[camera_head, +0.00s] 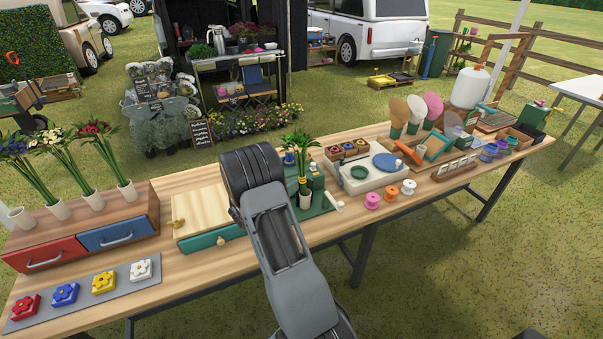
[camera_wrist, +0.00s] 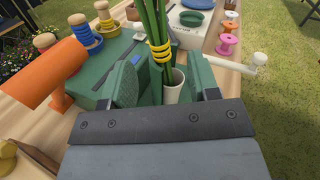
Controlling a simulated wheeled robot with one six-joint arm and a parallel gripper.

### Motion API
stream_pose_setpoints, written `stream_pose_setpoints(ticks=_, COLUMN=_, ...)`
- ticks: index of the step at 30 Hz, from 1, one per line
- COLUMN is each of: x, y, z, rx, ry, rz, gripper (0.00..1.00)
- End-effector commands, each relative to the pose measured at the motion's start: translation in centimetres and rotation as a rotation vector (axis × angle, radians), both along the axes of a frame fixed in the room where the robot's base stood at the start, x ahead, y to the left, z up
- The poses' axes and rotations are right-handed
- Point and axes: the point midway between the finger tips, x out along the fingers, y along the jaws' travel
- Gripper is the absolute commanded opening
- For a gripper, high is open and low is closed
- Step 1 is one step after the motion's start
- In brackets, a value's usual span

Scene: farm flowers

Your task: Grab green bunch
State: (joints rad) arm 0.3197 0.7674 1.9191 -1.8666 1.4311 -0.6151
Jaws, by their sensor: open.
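The green bunch (camera_head: 300,145) stands upright in a white cup (camera_head: 306,201) on the table, just right of my arm. In the wrist view its long stems (camera_wrist: 154,30) are bound with a yellow tie, and their lower ends go into the white cup (camera_wrist: 174,88). My gripper (camera_wrist: 163,82) is open, with one green-padded finger to the left and one to the right of the stems in the picture. The jaws are not closed on the stems. I cannot tell whether a finger touches them. The bunch's top is cut off in the wrist view.
A green bench device with an orange roller (camera_wrist: 45,72) and spools of yellow and blue thread (camera_wrist: 85,35) is beside the bunch. A white-knobbed handle (camera_wrist: 250,61) sticks out at right. A wooden board (camera_head: 203,212) and drawer box (camera_head: 85,240) stand left; a white scale (camera_head: 375,180) stands right.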

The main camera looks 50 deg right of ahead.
Motion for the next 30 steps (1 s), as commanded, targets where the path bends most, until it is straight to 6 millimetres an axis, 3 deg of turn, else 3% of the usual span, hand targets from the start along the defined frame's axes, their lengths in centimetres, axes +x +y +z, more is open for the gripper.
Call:
stream_pose_setpoints(ticks=6, x=0.0, y=-3.3, z=0.1, rx=0.0, ry=-0.001, rz=-0.003, gripper=0.55)
stream_pose_setpoints(ticks=14, x=0.0, y=-4.7, z=0.1, rx=0.002, ry=-0.001, rz=-0.001, gripper=0.55)
stream_pose_setpoints(ticks=24, x=0.3, y=-8.9, z=0.1, rx=0.002, ry=-0.002, rz=-0.002, gripper=0.55)
stream_pose_setpoints(ticks=30, x=0.4, y=-9.6, z=0.0, rx=0.002, ry=-0.002, rz=-0.001, gripper=0.55)
